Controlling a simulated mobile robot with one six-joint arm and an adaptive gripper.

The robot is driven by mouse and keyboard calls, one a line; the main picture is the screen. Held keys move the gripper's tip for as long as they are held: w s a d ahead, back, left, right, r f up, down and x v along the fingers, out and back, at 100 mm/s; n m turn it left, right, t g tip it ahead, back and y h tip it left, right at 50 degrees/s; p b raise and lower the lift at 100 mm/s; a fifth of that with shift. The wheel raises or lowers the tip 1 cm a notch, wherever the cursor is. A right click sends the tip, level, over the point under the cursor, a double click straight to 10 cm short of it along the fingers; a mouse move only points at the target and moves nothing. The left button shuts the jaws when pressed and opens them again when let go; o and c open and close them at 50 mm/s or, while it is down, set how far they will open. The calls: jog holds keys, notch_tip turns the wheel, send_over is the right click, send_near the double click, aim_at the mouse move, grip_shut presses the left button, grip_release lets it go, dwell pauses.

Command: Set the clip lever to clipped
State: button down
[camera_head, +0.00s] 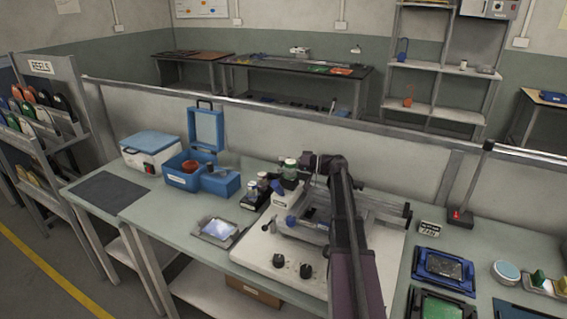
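No part that I can surely call the clip lever shows at this size. A white bench machine (262,250) with a clear-looking framed top and dark knobs stands on the bench at the centre right. A small blue knob or lever end (291,221) sticks out at the left of its frame; I cannot tell whether it is the clip lever or how it is set. My dark arm rises in front of the machine and hides part of it. My gripper (313,163) is small and dark at the arm's top, above the machine's back; its fingers are not clear.
Left of the machine are a grey tray (201,236), blue open boxes (180,181) and a white case with a blue lid (137,160). Small bottles stand close behind the machine. Blue (421,272) and green (440,308) trays lie to the right. A rail runs along the bench back.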

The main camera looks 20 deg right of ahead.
jog(key=shift+s+t, duration=0.15)
jog(key=shift+t, duration=0.15)
jog(key=shift+s+m+h, duration=0.1)
jog(key=shift+m+h, duration=0.2)
jog(key=shift+h, duration=0.1)
jog(key=shift+d+m+t+h, duration=0.2)
jog(key=shift+m+t+h, duration=0.25)
jog(key=shift+t, duration=0.25)
jog(key=shift+c, duration=2.4)
grip_release()
jog(key=shift+d, duration=0.1)
jog(key=v, duration=1.2)
